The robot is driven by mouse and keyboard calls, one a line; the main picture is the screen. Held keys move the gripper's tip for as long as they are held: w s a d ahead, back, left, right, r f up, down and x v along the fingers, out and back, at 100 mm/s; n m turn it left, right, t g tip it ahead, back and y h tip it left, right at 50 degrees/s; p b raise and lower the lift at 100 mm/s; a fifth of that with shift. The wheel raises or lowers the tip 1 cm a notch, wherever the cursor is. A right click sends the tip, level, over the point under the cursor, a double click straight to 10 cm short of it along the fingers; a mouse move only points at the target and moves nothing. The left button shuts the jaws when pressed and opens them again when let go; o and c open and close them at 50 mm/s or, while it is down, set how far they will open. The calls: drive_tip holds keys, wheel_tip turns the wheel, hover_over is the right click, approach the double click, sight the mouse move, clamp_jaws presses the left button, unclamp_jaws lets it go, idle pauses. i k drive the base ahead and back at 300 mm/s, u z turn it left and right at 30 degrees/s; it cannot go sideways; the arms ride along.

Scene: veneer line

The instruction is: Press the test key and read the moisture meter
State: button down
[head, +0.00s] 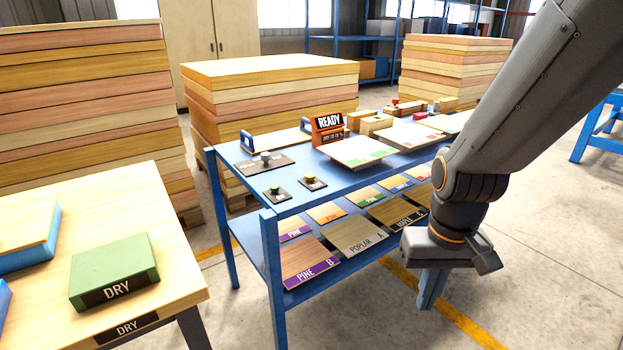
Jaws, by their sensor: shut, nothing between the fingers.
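The moisture meter (328,128) is a small orange unit standing on the upper shelf of the blue cart. Its dark display reads READY; a smaller line below is too small to read surely. A dark plate with a grey knob (265,157) lies left of it, and small dark pads with green (274,190) and tan (309,178) knobs lie nearer. I cannot tell which of these is the test key. My gripper (442,250) is at the right, in front of the cart's right end and well apart from the meter. It is shut and empty; its fingertips are hard to make out.
The blue cart (232,205) carries labelled veneer samples such as PINE B (308,262) and POPLAR A (354,236) on its lower shelf. A table (185,262) with a green DRY block (114,272) stands left. Board stacks (268,90) stand behind. Floor is free in front.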

sight(310, 177)
drive_tip(key=u, duration=0.35)
drive_tip(key=i, duration=1.15)
drive_tip(key=z, duration=0.3)
